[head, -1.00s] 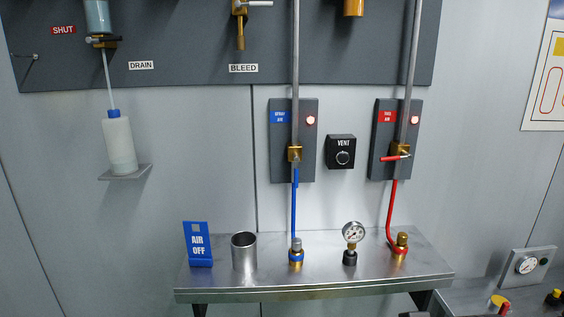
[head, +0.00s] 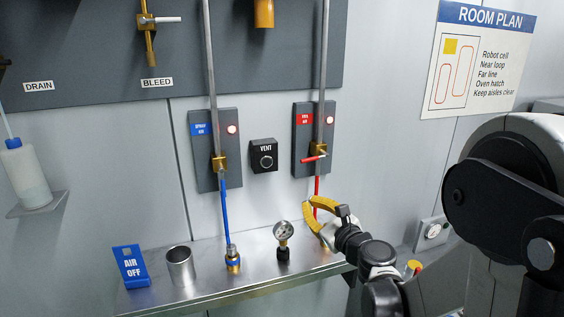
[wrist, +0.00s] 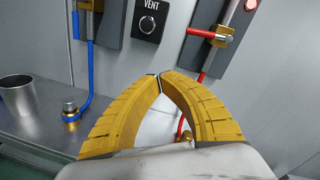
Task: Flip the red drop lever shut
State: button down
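The red drop lever (head: 312,158) sticks out sideways to the left from a brass valve (head: 319,148) on the red-tagged panel (head: 299,139). It also shows in the wrist view (wrist: 201,34), lying roughly level at the upper right. A red hose runs down from the valve, partly hidden by my gripper. My gripper (head: 307,204) has yellow fingers and is below the lever, in front of the hose. In the wrist view its fingertips (wrist: 160,76) meet with nothing seen between them. The gripper is apart from the lever.
A black VENT box (head: 263,156) and a blue-tagged panel (head: 202,150) with a blue hose are to the left. The steel shelf (head: 210,286) below holds a gauge (head: 283,232), a metal cup (head: 181,266) and a blue AIR OFF sign (head: 131,266).

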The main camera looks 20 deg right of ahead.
jog(key=d+m+t+h, duration=0.1)
jog(key=d+m+h, duration=0.1)
jog(key=d+m, duration=0.3)
jog(key=w+a+r, duration=0.1)
jog(key=w+r, duration=0.3)
jog(key=w, duration=0.7)
jog(key=shift+w+a, duration=0.15)
jog(key=shift+w, duration=0.15)
jog(key=shift+s+r, duration=0.1)
jog(key=shift+a+r+p, duration=0.15)
jog(key=shift+r+p, duration=0.3)
jog(key=shift+r, duration=0.35)
